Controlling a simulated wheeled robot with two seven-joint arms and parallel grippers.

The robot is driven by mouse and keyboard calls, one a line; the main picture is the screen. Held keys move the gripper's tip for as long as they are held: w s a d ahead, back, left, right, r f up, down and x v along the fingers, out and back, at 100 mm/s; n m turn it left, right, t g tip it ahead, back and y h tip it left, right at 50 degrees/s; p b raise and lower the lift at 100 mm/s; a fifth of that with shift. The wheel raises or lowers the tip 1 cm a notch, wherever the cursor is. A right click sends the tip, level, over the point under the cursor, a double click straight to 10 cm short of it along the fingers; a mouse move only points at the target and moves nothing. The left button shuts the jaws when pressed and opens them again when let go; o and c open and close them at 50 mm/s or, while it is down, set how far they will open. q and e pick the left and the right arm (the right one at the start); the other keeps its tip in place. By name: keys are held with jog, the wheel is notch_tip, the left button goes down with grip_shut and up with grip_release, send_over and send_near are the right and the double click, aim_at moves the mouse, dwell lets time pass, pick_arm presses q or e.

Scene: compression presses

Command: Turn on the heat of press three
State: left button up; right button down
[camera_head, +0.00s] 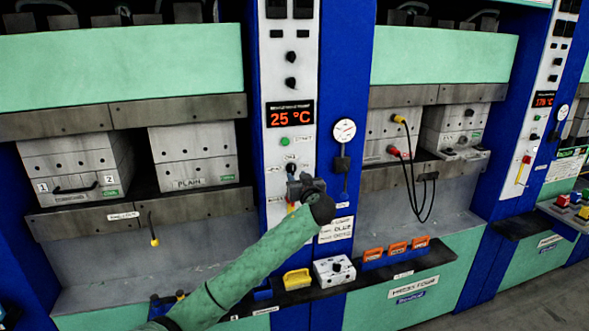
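A white control panel (290,60) stands on a blue column between two presses. Its red display (290,115) reads 25 °C. Below the display are a green button (285,141) marked like "START" and a black knob (291,168). My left arm, in a green sleeve, reaches up from the bottom left. My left gripper (302,187) is in front of the panel's lower part, just below that knob. It partly hides a lower control, of which a red and yellow bit shows. Contact and finger opening cannot be made out. My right gripper is not in view.
A pressure gauge (344,131) is right of the panel. The right press has a blurred label (413,288), perhaps "PRESS FOUR", and hanging black cables (411,180). A second display (543,100) at far right reads about 179 °C.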

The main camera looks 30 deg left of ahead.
aim_at(293, 170)
pick_arm(q)
jog(key=p+x, duration=0.1)
jog(key=x, duration=0.2)
jog(key=shift+a+r+p, duration=0.1)
jog(key=shift+r+p, duration=0.05)
jog(key=shift+p, duration=0.15)
jog(key=shift+w+a, duration=0.35)
grip_shut()
